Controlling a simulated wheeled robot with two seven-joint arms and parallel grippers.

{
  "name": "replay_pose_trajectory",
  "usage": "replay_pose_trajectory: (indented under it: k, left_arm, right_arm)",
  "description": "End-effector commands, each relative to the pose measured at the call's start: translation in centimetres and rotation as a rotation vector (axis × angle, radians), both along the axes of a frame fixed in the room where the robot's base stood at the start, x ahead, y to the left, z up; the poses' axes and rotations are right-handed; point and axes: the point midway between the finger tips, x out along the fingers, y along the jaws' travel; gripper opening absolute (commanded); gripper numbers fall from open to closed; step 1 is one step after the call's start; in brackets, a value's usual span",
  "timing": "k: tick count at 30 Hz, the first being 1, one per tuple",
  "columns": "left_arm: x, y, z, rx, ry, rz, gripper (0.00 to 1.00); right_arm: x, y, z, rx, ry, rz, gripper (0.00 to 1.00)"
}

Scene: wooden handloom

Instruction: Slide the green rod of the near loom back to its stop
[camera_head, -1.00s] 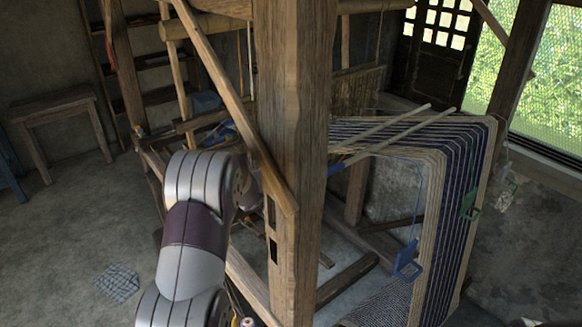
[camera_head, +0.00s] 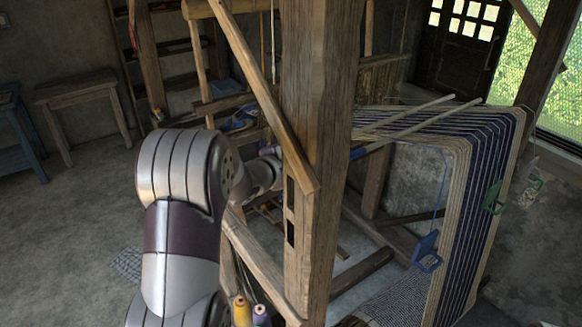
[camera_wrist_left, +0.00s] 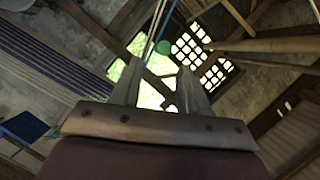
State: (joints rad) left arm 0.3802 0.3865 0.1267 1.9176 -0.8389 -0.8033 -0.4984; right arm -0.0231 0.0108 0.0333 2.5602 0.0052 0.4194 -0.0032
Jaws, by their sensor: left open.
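The near loom is a wooden frame whose thick post (camera_head: 322,150) stands in the middle of the head view. Striped cloth (camera_head: 470,165) hangs at its right. Two pale rods (camera_head: 420,118) lie across the cloth's top; a blue-ended piece (camera_head: 372,148) shows below them. I cannot make out the green rod for certain. In the left wrist view a round green disc (camera_wrist_left: 150,97) shows between my fingers; I cannot tell if it is the rod's end. My left gripper (camera_wrist_left: 159,66) is open, with nothing clearly held. In the head view the post hides it. My right gripper is not in view.
A slanted beam (camera_head: 262,95) crosses left of the post, close to my left arm. A blue handle (camera_head: 426,250) and a green one (camera_head: 492,197) hang at the cloth. Thread spools (camera_head: 242,311) stand at the bottom. A stool (camera_head: 80,95) stands far left; the floor between is mostly clear.

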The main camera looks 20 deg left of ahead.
Motion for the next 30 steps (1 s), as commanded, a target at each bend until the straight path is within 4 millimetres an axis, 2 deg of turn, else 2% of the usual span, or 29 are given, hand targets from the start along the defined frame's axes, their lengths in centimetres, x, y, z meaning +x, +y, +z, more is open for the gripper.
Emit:
replay_pose_trajectory:
  k: [3,6,10,17,19,20,22,24,27,30]
  left_arm:
    - [-2.4,0.5,0.3,0.002,-0.002,0.001,0.44]
    - [-3.7,0.8,0.7,0.001,-0.002,0.001,0.44]
    - [-4.6,0.9,1.0,0.001,0.000,0.000,0.44]
    - [-4.6,0.9,1.1,0.001,0.000,-0.002,0.44]
    - [-4.7,1.5,1.3,-0.004,0.009,0.012,0.44]
    - [-4.8,2.5,0.8,-0.015,0.031,0.031,0.44]
    - [-4.4,5.7,-1.3,-0.045,0.084,0.056,0.44]
    - [-3.8,7.8,-2.9,-0.073,0.050,-0.016,0.44]
    - [-3.6,7.7,-3.8,-0.104,-0.072,-0.189,0.44]
    - [-3.6,5.9,-2.2,-0.104,-0.169,-0.312,0.44]
  right_arm:
    - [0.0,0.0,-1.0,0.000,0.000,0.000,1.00]
    - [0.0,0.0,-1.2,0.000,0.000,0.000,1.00]
    - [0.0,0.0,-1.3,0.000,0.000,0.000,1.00]
    - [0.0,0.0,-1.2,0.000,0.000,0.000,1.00]
    - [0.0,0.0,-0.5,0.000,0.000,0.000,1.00]
    - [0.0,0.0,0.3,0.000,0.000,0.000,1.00]
    - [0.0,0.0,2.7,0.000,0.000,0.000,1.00]
    - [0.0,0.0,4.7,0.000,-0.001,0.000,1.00]
    - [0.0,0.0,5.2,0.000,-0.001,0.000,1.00]
    - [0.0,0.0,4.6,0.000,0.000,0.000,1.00]
